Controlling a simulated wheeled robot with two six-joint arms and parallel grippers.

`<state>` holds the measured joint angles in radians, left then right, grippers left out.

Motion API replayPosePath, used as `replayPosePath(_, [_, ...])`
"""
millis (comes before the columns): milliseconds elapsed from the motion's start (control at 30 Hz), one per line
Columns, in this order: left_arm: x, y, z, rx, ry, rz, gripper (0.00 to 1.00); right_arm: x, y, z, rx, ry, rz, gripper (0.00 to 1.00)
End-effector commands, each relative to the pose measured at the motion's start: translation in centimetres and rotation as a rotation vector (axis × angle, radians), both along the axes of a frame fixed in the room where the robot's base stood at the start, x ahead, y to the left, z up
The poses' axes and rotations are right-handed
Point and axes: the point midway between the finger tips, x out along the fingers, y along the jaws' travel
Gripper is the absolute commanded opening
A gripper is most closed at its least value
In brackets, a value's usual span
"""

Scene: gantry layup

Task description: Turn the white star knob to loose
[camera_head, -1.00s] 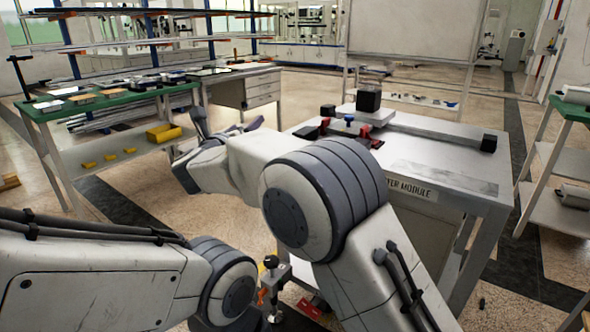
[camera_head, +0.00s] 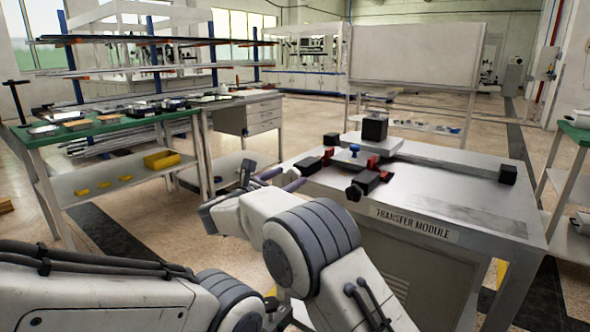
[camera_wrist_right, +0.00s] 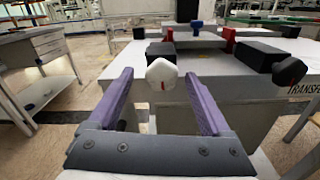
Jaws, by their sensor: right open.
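The white star knob (camera_wrist_right: 161,74) shows in the right wrist view as a pale faceted knob with a small red mark. It is on the near side of a black block (camera_wrist_right: 161,53) at the table's edge. My right gripper (camera_wrist_right: 159,76) is open, with its two purple fingers spread to the left and right of the knob. The knob appears level with or just beyond the fingertips; contact cannot be told. In the head view my right gripper (camera_head: 290,176) is at the table's left edge, and I cannot make out the knob clearly there. My left gripper is out of view.
The transfer module table (camera_head: 465,213) carries a black knob (camera_head: 354,192) at its front edge, red clamps, a blue knob (camera_head: 354,148) and a black cube (camera_head: 374,128). A green-topped bench (camera_head: 100,125) stands at left. Floor between is open.

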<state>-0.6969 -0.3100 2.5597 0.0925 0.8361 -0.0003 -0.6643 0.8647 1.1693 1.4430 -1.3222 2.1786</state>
Motion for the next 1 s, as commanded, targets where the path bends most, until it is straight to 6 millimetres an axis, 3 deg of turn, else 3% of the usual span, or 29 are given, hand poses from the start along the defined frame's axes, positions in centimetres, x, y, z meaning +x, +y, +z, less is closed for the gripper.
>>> replayPosePath(367, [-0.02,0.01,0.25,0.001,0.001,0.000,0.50,0.26,-0.95,-0.09,0.000,0.001,-0.005,0.83])
replayPosePath(600, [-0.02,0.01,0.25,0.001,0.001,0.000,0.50,0.24,-0.84,-0.09,-0.001,0.002,-0.005,0.00])
replayPosePath(1000, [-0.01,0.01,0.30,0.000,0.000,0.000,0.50,0.18,-0.64,-0.11,-0.060,0.045,-0.004,0.00])
